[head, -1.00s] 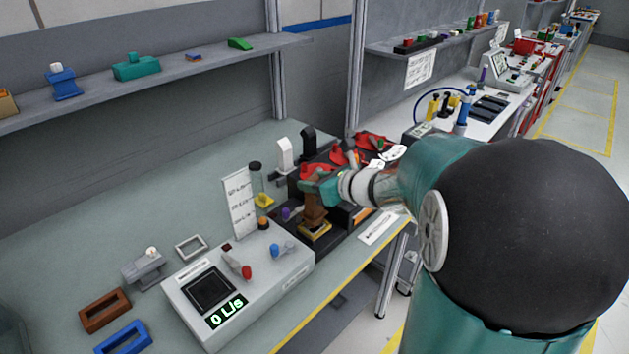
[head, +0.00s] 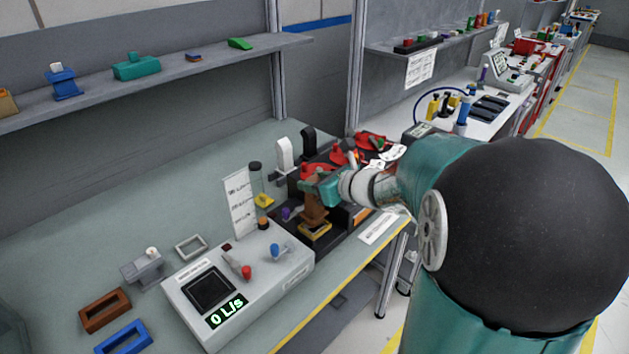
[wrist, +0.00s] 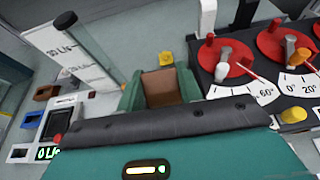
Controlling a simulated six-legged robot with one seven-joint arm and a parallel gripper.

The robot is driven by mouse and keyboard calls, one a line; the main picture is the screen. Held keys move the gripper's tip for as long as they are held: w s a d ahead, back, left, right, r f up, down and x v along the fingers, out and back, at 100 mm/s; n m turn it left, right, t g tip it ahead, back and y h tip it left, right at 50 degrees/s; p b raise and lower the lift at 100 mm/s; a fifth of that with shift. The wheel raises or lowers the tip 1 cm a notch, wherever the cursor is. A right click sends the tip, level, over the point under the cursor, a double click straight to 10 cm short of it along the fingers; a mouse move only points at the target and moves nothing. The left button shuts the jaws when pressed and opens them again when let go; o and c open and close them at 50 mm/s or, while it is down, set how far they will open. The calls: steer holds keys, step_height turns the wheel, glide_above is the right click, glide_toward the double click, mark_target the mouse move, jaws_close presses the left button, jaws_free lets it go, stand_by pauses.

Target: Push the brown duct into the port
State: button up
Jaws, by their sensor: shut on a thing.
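The brown duct (head: 314,208) stands upright, held in my gripper (head: 318,186) near its top. The duct's lower end is at a yellow-framed port (head: 316,232) at the front of the dark module. I cannot tell whether the end is inside the frame or just resting on it.
A grey console (head: 240,285) with a screen reading 0 L/s stands to the left. Red dials (wrist: 222,60) lie right of my gripper in the wrist view. Brown (head: 105,310) and blue (head: 122,338) frames lie at the left. A clear tube (head: 257,190) stands behind the console.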

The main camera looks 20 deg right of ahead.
steer(key=shift+f, duration=1.75)
steer(key=o, duration=1.3)
steer(key=v, duration=1.4)
